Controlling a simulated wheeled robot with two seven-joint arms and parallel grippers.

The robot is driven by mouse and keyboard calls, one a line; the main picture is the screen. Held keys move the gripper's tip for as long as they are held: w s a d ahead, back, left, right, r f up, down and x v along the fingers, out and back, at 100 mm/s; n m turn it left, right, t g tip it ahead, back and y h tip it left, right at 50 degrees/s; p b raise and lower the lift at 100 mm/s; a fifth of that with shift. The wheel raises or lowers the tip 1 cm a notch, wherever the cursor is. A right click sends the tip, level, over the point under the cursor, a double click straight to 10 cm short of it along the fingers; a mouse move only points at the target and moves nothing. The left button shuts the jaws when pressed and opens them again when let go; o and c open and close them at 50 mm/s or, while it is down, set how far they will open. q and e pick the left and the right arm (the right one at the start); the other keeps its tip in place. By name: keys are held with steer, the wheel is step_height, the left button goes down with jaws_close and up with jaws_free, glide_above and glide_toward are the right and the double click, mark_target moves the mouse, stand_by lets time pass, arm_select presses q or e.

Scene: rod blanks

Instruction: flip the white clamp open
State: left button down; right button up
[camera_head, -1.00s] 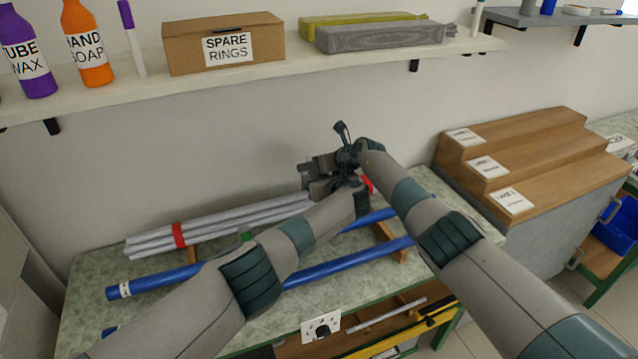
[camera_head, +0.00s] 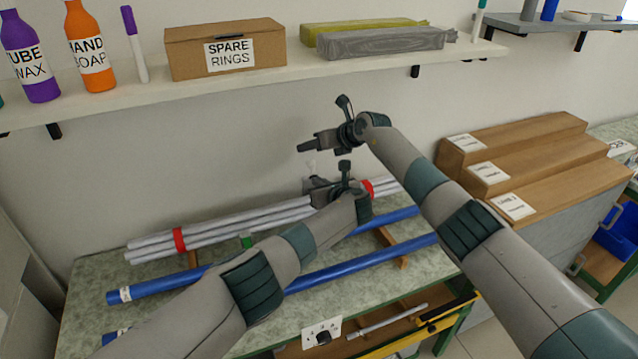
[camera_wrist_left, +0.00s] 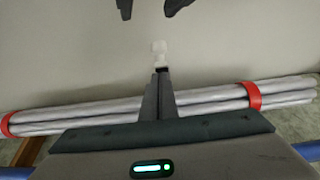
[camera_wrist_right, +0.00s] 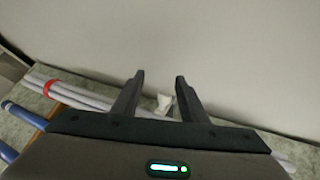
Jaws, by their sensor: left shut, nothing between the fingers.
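The white clamp (camera_wrist_left: 159,50) shows in the left wrist view as a small pale piece just beyond my left fingertips. In the right wrist view the clamp (camera_wrist_right: 164,102) shows between and beyond my fingers. In the head view only a faint white bit (camera_head: 311,169) shows above my left gripper (camera_head: 307,184). That gripper is shut and empty, with its fingertips (camera_wrist_left: 162,71) close under the clamp; I cannot tell if they touch. My right gripper (camera_head: 301,147) is open and empty, above the clamp and apart from it. The clamp's lower part is hidden.
Grey rods (camera_head: 225,228) with red bands (camera_head: 179,239) lie behind blue tubes (camera_head: 165,284) on the green-topped bench (camera_head: 85,300). A shelf (camera_head: 130,92) with bottles and a box (camera_head: 225,50) hangs above. Wooden steps (camera_head: 520,150) stand at right. The wall is close behind.

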steer(key=shift+r, duration=0.8)
steer(key=shift+d, duration=0.1)
